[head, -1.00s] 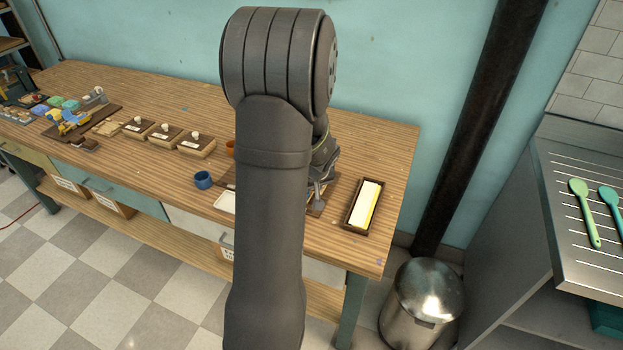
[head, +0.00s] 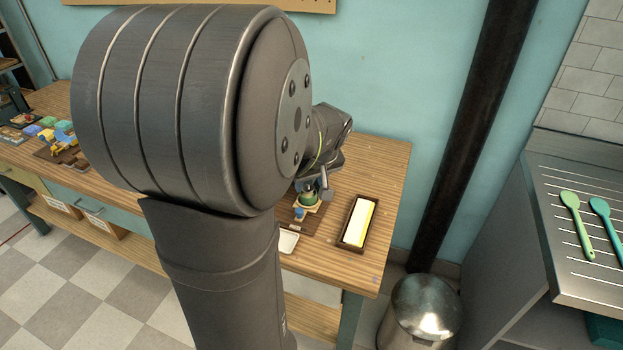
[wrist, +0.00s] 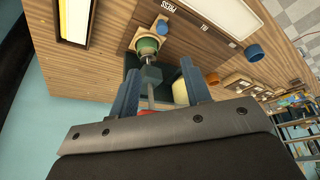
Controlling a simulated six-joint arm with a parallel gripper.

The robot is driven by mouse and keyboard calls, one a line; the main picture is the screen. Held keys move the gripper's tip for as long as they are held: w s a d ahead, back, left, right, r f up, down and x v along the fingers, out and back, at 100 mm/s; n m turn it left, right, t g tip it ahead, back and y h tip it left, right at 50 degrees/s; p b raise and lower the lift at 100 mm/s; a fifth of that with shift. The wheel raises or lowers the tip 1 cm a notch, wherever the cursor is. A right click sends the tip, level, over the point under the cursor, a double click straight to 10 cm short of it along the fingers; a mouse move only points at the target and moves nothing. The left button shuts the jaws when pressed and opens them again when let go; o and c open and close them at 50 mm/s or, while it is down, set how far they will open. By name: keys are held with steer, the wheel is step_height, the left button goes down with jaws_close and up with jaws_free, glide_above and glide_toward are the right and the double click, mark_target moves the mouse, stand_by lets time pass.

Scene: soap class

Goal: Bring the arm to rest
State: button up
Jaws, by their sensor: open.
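My gripper (wrist: 160,82) shows in the wrist view with its two blue-grey fingers apart. Between and beyond them are a green round piece (wrist: 147,46) on a wooden block and, lower down, a cream piece (wrist: 181,92). I see no object clearly clamped between the fingers. In the head view my large dark arm fills the left and middle. My gripper (head: 322,188) is partly visible above the bench, near the green round piece (head: 308,196); its fingertips are hard to make out there.
The wooden bench (head: 376,180) holds a dark tray (head: 343,240) with a cream and yellow bar and a white dish (head: 288,241). A blue cup (wrist: 253,52) shows in the wrist view. A dark pipe (head: 470,120), a metal bin (head: 420,310) and a steel counter (head: 545,220) stand right.

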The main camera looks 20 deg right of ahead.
mark_target(300, 211)
steer(key=shift+s+r, duration=0.15)
steer(key=shift+r, duration=0.2)
steer(key=shift+f, duration=0.1)
steer(key=x, duration=1.7)
steer(key=shift+w, duration=0.2)
steer(key=v, duration=1.8)
steer(key=x, duration=1.8)
steer(key=shift+w+a+f, duration=0.15)
steer(key=shift+f, duration=0.1)
steer(key=w+a, duration=0.6)
steer(key=shift+r, duration=0.15)
steer(key=v, duration=1.6)
steer(key=shift+s+r, duration=0.25)
steer(key=shift+c, duration=0.2)
